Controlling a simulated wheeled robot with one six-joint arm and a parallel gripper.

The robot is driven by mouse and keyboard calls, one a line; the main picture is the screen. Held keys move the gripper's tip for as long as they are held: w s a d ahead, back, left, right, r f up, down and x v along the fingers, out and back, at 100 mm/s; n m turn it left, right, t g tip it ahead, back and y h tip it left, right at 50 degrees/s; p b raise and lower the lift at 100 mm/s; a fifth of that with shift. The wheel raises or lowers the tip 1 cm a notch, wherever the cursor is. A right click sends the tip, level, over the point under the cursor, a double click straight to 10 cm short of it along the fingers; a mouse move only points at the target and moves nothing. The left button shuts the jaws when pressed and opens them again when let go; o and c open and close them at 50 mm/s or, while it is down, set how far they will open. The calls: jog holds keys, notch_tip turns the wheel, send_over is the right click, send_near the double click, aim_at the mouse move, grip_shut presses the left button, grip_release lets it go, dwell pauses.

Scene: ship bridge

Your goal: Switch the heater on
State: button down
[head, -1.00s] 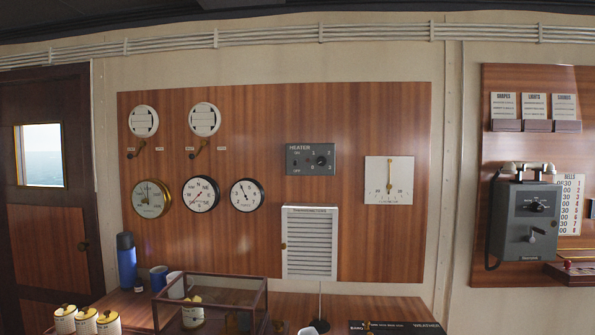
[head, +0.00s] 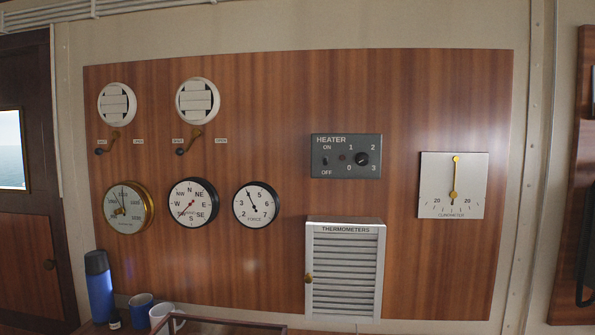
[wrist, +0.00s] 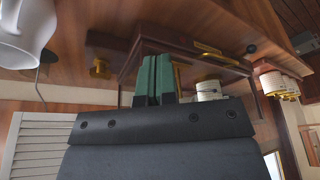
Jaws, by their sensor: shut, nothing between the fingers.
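The heater panel (head: 346,141) is a dark grey box on the wooden wall board in the head view. Its small toggle switch (head: 326,161) sits at the left between the ON and OFF labels; its lever is too small to tell which way it points. A dark reddish lamp (head: 342,157) beside it looks unlit. A black round knob (head: 362,159) sits at the right among the numbers 0 to 3. My gripper (wrist: 155,80) shows only in the wrist view, its green fingers shut and empty. The heater panel is not visible in that view.
The louvred thermometer box (head: 344,272) is below the heater, and the clinometer (head: 453,186) is to its right. Gauges fill the board's left. A blue flask (head: 99,285) and mugs stand below. The wrist view shows a wood-framed case (wrist: 135,58) near my fingers.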

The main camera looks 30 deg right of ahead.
jog(key=w+d+r+m+y+p, duration=0.2)
jog(key=w+d+m+p, duration=0.2)
jog(key=d+m, duration=0.35)
jog(key=w+d+r+m+t+y+p, duration=0.1)
jog(key=w+d+r+m+t+y, duration=0.5)
jog(key=w+r, duration=0.65)
jog(key=s+d+r+m+t+h+p, duration=0.1)
jog(key=d+r+m+t, duration=0.1)
jog(key=d+r+t, duration=0.5)
jog(key=s+d+r+m+t+h+p, duration=0.1)
jog(key=s+d+r+m+t+h, duration=0.1)
jog(key=d+r+t, duration=0.6)
jog(key=d+r, duration=0.4)
jog(key=d, duration=0.2)
jog(key=shift+s+d+r+t, duration=0.2)
jog(key=shift+s+r+t, duration=0.05)
jog(key=shift+r+t, duration=0.1)
jog(key=shift+w, duration=0.1)
